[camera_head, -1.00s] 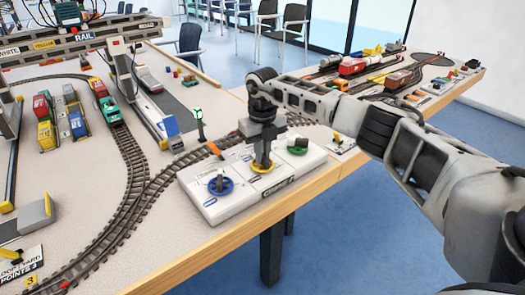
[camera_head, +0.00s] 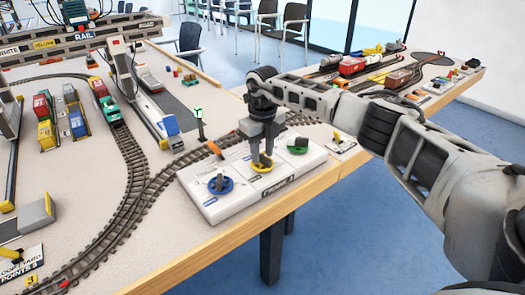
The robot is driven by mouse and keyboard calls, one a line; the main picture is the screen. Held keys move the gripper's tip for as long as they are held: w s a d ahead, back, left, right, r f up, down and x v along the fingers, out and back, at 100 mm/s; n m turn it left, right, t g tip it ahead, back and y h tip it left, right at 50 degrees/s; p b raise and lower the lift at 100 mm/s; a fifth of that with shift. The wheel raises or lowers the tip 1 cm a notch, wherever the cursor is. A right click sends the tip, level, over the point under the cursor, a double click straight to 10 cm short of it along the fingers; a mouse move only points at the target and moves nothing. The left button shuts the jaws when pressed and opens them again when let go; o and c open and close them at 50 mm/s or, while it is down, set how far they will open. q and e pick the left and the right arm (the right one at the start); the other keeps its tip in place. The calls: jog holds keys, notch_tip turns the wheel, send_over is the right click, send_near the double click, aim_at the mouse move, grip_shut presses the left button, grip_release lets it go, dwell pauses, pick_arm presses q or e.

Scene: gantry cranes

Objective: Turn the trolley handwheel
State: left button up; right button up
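A white control box (camera_head: 225,208) on the table's near edge carries a blue handwheel (camera_head: 221,184), a yellow handwheel (camera_head: 261,167) and a green handwheel (camera_head: 298,148). Its labels are too small to tell which wheel is the trolley's. My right gripper (camera_head: 262,160) points straight down at the yellow handwheel, with its fingertips at the wheel's middle. Two fingers show with a narrow gap between them. The fingers hide the wheel's hub, so I cannot tell whether they clamp it. My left gripper is not in view.
A small green signal (camera_head: 199,115) and curved track (camera_head: 135,185) lie left of the box. Gantry cranes (camera_head: 82,40) and toy wagons (camera_head: 72,110) stand farther left. A second table with trains (camera_head: 400,75) is at the back right.

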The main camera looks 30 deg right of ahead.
aim_at(263, 155)
notch_tip(263, 155, up, 16)
dwell(0.7)
